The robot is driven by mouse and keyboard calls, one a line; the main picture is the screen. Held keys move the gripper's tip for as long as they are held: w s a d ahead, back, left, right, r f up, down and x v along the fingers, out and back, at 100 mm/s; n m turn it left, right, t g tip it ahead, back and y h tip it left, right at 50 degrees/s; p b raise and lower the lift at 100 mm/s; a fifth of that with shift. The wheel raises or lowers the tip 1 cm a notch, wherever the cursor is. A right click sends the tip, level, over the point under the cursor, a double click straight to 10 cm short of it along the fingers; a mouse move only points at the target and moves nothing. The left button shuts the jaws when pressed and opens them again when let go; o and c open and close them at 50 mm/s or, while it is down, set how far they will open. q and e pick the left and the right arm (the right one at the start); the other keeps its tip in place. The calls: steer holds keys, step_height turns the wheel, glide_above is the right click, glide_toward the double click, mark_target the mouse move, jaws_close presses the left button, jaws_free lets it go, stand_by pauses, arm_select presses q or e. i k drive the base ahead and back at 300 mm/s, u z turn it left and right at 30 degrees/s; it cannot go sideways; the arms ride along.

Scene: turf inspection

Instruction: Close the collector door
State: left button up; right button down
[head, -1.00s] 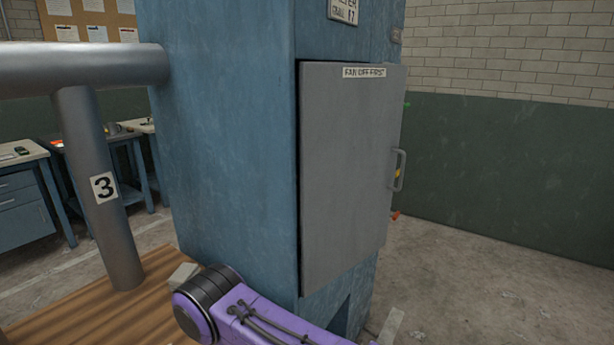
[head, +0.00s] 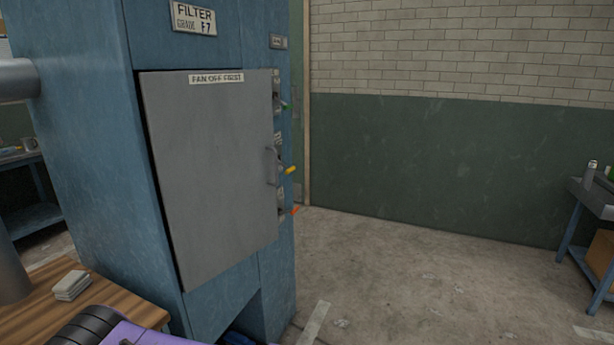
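The collector is a tall blue cabinet (head: 90,150) on the left of the head view. Its grey door (head: 210,180) carries a "FAN OFF FIRST" label and a bar handle (head: 270,167) near its right edge. A dark gap runs down the door's left edge, and the door appears to stand a little off the cabinet front; how far it is open is hard to tell. Neither of my grippers is in view. Only a purple link of my arm shows at the bottom left, in front of and below the cabinet.
Green (head: 284,105), yellow (head: 290,170) and orange (head: 295,210) levers stick out just right of the door. A wooden bench top (head: 110,300) with a stack of pale pads (head: 73,285) is at lower left. Open concrete floor (head: 420,280) lies to the right; a blue table (head: 590,215) stands at far right.

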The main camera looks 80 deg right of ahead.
mark_target(211, 132)
steer(key=k, duration=0.35)
steer(key=z, duration=1.75)
steer(key=i, duration=0.5)
steer(key=z, duration=0.05)
